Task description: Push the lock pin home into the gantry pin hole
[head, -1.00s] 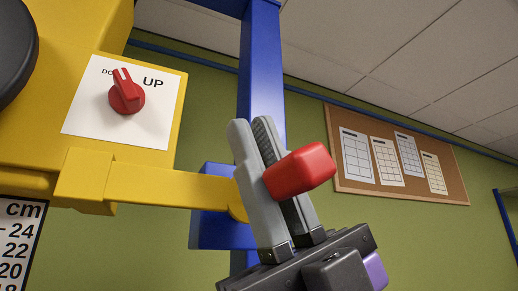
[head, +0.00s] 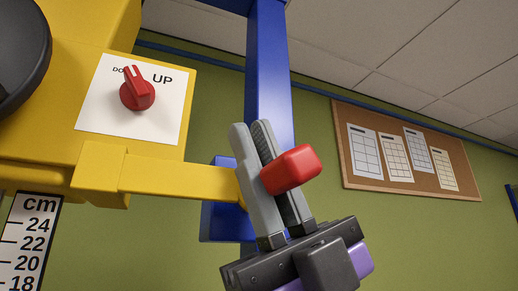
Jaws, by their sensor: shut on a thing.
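My gripper (head: 270,165) is in the middle of the head view, its two grey fingers pointing up. It is shut on the lock pin, of which a red block-shaped head (head: 291,169) shows to the right of the fingers. The pin's shaft and tip are hidden by the fingers. The yellow gantry arm (head: 180,180) reaches in from the left and ends behind the fingers, in front of the blue post (head: 268,80). The pin hole is not visible, so I cannot tell how the pin sits relative to it.
A yellow housing (head: 60,110) at left carries a red DOWN/UP knob (head: 137,93) on a white plate. A cm scale (head: 30,245) is at lower left. A cork board (head: 400,150) hangs on the green wall. Space right of the gripper looks clear.

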